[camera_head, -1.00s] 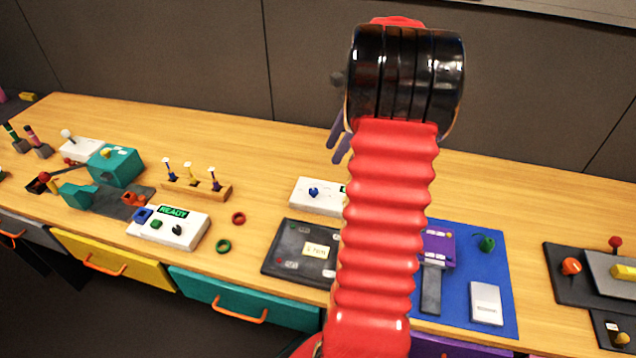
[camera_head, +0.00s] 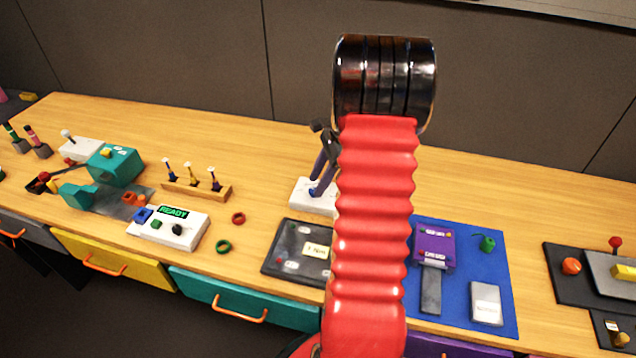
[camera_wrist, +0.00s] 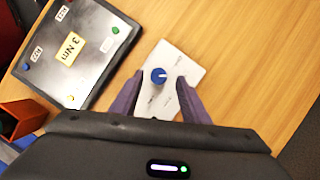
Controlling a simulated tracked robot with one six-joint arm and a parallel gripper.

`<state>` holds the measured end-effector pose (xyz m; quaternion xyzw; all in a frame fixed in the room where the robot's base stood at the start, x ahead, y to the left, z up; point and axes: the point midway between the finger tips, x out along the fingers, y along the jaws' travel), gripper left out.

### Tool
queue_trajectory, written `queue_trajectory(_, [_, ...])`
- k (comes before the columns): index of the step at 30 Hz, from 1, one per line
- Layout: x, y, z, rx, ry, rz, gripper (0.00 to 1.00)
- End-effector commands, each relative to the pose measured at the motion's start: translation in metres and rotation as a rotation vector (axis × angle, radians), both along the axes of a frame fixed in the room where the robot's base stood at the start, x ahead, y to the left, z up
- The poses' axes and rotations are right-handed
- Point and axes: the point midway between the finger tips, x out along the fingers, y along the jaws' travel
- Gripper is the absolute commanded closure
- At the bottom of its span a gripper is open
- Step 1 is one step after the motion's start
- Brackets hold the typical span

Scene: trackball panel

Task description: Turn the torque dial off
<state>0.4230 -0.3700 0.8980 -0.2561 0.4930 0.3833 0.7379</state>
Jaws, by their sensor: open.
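A dark tray with a yellow "3 Nm" label (camera_wrist: 70,48) lies close beside the white box. In the head view, a blue mat (camera_head: 465,310) with a purple device (camera_head: 434,243) lies right of my arm. A white READY box (camera_head: 190,232) is at left. Bare wood lies behind.

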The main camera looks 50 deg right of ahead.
Motion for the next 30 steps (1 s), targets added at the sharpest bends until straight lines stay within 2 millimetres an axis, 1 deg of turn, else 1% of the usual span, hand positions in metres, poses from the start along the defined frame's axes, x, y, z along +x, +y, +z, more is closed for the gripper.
queue_trajectory(1, [0.0011, 0.0023, -0.0053, 0.001, 0.002, 0.001, 0.58])
queue_trajectory(5, [0.0030, 0.0049, -0.0131, 0.001, 0.001, 0.000, 0.58])
queue_trajectory(14, [0.0034, 0.0052, -0.0150, 0.000, 0.000, 0.000, 0.58])
queue_trajectory(17, [0.0033, 0.0050, -0.0148, 0.000, 0.000, -0.001, 0.64])
queue_trajectory(30, [0.0037, 0.0041, -0.0144, -0.002, -0.001, -0.002, 0.95])
